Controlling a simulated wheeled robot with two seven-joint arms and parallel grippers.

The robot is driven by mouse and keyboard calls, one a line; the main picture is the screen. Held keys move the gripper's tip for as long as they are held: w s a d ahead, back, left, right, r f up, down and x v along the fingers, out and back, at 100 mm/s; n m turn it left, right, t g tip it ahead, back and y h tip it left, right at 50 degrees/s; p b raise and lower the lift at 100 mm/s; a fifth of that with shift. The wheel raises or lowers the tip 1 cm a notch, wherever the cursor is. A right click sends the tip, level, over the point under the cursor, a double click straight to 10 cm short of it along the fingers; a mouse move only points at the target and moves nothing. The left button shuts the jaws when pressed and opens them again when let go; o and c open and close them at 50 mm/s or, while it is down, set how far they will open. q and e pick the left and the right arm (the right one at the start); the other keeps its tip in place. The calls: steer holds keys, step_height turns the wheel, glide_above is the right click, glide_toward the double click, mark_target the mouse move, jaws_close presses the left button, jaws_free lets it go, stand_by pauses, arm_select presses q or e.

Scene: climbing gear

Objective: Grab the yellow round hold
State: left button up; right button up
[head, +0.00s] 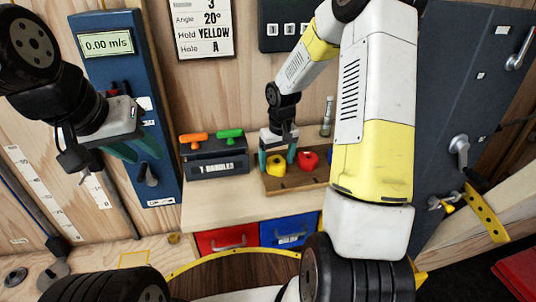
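The yellow round hold (276,168) sits in the wooden tray (310,181) on the bench, at the tray's left end. My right gripper (277,160) points down over it, with its teal fingers apart on either side of the hold. I see no clear grip on it, and the fingers partly cover its edges. My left gripper (136,152) is open and empty, raised at the left in front of the blue panel, well away from the tray.
A red hold (308,160) is right of the yellow one; my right arm hides the tray's right end. A dark box labelled HANDLES (216,167) with orange and green handles stands left. Red (226,240) and blue (290,231) drawers are below. A bottle (327,117) stands behind.

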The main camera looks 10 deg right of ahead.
steer(key=c, duration=1.4)
steer(key=shift+c, duration=0.3)
steer(key=shift+r, duration=0.2)
